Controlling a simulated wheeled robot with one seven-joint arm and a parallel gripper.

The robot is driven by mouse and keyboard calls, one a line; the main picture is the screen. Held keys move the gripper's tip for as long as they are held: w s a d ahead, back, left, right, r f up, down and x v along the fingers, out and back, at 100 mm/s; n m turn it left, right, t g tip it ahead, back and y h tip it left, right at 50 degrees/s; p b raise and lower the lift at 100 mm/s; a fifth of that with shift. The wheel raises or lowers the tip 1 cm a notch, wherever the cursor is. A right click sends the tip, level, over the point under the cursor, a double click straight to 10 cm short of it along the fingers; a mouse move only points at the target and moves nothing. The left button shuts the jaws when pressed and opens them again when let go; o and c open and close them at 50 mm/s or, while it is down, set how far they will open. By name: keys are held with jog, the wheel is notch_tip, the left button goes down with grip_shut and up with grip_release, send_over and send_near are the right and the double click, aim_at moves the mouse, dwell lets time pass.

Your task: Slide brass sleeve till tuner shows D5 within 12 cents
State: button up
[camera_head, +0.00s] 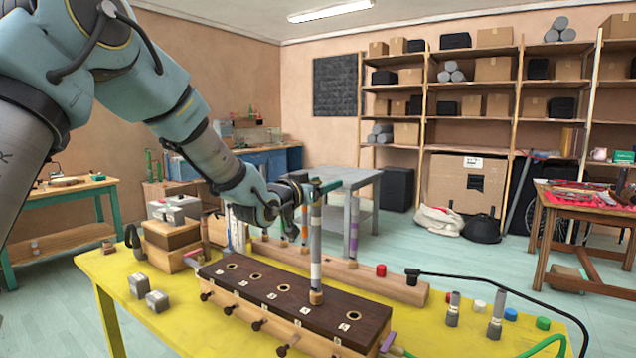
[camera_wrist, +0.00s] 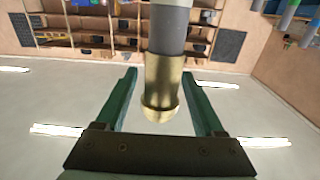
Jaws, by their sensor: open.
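In the wrist view, a shiny brass sleeve (camera_wrist: 162,82) sits around the end of the grey tube (camera_wrist: 168,30). My gripper (camera_head: 318,188) is at the top of this tube. Its green jaws (camera_wrist: 160,74) are open on either side of the sleeve, with a visible gap on both sides. In the head view the sleeve is largely hidden by my gripper. I cannot make out a tuner reading.
A long wooden rack (camera_head: 345,272) with other tubes stands behind the block. A black cable (camera_head: 490,285) crosses the yellow table (camera_head: 180,330). Short grey cylinders (camera_head: 496,315) and coloured caps stand at the right. Grey weights (camera_head: 157,301) lie at the left.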

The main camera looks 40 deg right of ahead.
jog(key=shift+c, duration=0.2)
grip_shut()
dwell(0.4)
jog(key=shift+f+b, duration=0.45)
jog(key=shift+b, duration=0.2)
dwell(0.4)
grip_release()
jog(key=b+v, duration=0.3)
jog(key=v, duration=0.8)
